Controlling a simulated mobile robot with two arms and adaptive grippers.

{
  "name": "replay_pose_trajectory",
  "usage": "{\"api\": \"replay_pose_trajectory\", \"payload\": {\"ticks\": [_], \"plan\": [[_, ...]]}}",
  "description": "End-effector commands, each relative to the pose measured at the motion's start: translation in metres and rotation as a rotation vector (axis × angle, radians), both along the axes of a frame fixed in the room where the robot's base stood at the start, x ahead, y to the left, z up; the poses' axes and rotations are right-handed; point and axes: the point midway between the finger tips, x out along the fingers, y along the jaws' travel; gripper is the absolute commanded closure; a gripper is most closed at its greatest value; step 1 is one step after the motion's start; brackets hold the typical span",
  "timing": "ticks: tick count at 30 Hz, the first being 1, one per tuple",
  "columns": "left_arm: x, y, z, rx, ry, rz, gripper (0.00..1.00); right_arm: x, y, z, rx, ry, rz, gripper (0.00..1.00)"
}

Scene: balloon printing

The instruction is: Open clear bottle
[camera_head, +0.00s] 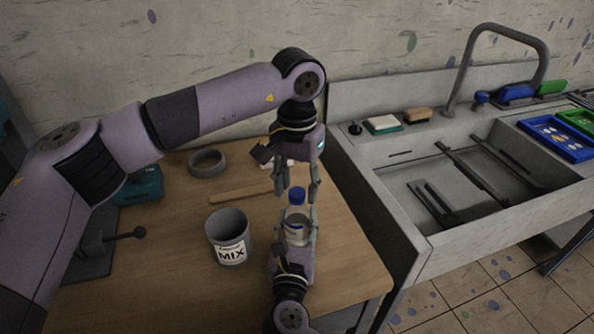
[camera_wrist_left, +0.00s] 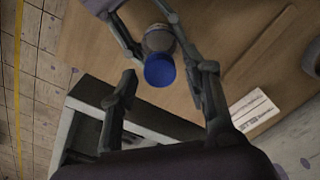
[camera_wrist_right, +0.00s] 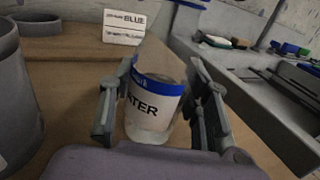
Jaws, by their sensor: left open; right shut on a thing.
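The clear bottle (camera_head: 296,230) has a blue cap (camera_head: 297,196) and stands upright near the right edge of the wooden table. In the right wrist view its label (camera_wrist_right: 150,100) has a blue band and partly readable letters "TER". My right gripper (camera_head: 294,240) is shut on the bottle's body, one finger on each side. My left gripper (camera_head: 299,186) points down just above and around the cap, fingers open. In the left wrist view the blue cap (camera_wrist_left: 160,70) lies between the spread left fingers, with a gap on either side.
A grey can labelled MIX (camera_head: 230,238) stands left of the bottle. A wooden stick (camera_head: 238,192), a grey ring (camera_head: 207,162) and a white card reading BLUE (camera_wrist_right: 124,26) lie behind. A sink (camera_head: 440,190) stands to the right.

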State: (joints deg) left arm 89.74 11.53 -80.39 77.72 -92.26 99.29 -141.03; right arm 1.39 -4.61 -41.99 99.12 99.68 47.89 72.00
Motion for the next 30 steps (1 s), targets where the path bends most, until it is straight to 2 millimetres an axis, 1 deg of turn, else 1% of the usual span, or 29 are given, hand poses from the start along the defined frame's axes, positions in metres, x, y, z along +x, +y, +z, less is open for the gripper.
{"api": "replay_pose_trajectory", "payload": {"ticks": [3,10,27,30], "plan": [[-0.0001,0.0,-0.0044,-0.001,0.0,0.0,0.57,0.0,-0.0001,-0.0003,0.0,0.001,0.0,1.0],[0.0,0.0001,-0.0047,0.0,-0.001,0.001,0.57,0.0,-0.0001,-0.0004,0.0,0.001,0.0,1.0],[0.0001,0.0002,-0.0044,0.0,-0.001,0.001,0.95,0.0,-0.0002,-0.0004,0.0,0.001,0.0,1.0],[0.0001,0.0003,-0.0043,0.0,-0.001,0.001,1.0,0.0,-0.0002,-0.0005,0.0,0.001,0.0,1.0]]}}
